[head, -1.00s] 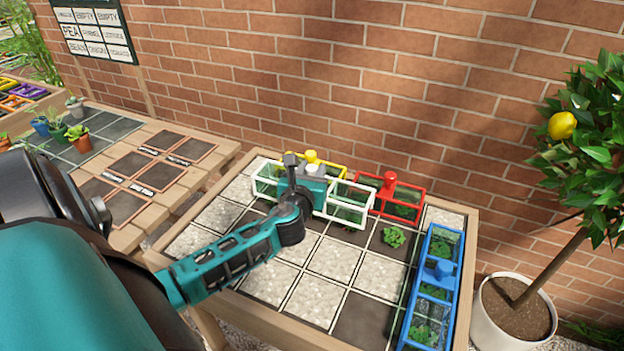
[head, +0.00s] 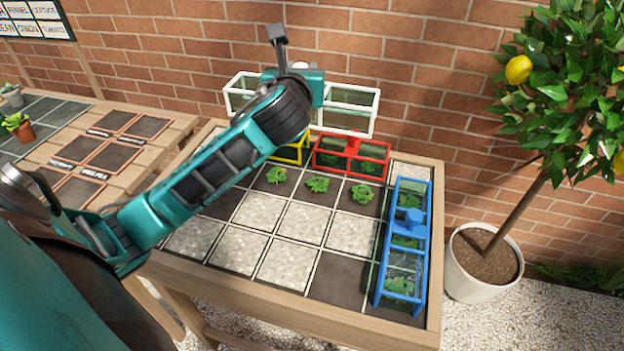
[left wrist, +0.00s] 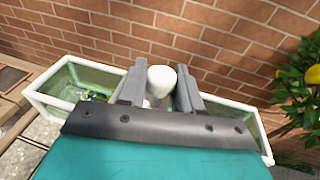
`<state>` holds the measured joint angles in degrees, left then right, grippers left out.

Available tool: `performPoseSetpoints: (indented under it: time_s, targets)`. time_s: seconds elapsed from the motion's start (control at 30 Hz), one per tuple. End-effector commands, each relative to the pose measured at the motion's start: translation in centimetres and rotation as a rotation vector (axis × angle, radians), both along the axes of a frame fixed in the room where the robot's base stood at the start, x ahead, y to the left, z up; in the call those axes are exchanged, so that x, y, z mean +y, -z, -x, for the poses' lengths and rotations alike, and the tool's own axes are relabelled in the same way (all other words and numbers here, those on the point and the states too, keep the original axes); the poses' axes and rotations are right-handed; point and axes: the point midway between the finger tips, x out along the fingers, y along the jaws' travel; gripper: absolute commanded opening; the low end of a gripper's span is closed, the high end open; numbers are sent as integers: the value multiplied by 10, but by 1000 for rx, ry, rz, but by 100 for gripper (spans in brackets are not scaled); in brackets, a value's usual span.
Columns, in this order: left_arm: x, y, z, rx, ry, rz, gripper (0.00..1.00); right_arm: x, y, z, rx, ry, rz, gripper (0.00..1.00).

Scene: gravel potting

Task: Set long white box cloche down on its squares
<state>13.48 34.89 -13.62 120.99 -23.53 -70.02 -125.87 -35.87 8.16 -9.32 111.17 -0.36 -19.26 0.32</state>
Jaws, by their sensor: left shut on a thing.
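The long white box cloche (head: 346,120) has a white frame and clear panes. It hangs in the air over the back of the bed, in front of the brick wall. My left gripper (head: 299,70) is shut on its white knob, which shows between the fingers in the left wrist view (left wrist: 160,80). My wrist hides the cloche's middle in the head view. Below it, a row of dark squares holds three uncovered green plants, a left one (head: 275,175), a middle one (head: 317,184) and a right one (head: 362,193). My right gripper is out of view.
A red cloche (head: 350,147) and a partly hidden yellow cloche (head: 292,152) stand along the bed's back. A blue cloche (head: 421,246) covers plants on the right side. Pale gravel squares (head: 304,222) fill the middle. A potted lemon tree (head: 484,265) stands right of the bed.

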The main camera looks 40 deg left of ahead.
Motion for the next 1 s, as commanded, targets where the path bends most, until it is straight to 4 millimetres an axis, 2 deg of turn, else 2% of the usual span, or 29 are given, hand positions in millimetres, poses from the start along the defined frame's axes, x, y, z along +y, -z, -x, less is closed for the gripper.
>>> performPoseSetpoints:
  time_s: [0.03, 0.1, 0.17, 0.27, 0.37, 0.6, 0.7, 0.8, 1.0]
  targets:
    - [-13, 0, -4, -10, 7, 4, 0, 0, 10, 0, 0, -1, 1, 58]
    - [-25, -3, -7, -9, 12, 1, 0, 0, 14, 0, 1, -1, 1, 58]
    - [-32, -4, -8, -8, 15, -3, 0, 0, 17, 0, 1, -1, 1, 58]
    - [-38, 4, -9, -2, 18, -5, 0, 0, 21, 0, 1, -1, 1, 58]
    - [-39, 26, -9, 3, 18, -5, 0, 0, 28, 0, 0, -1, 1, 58]
    - [-39, 92, -8, 3, 18, -5, 0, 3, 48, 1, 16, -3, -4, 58]
    - [-39, 114, -8, 1, 17, -6, 0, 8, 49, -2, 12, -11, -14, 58]
    - [-39, 128, -9, -1, 17, -6, 0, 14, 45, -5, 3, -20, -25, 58]
    - [-38, 139, -9, -3, 18, -7, 0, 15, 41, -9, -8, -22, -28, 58]
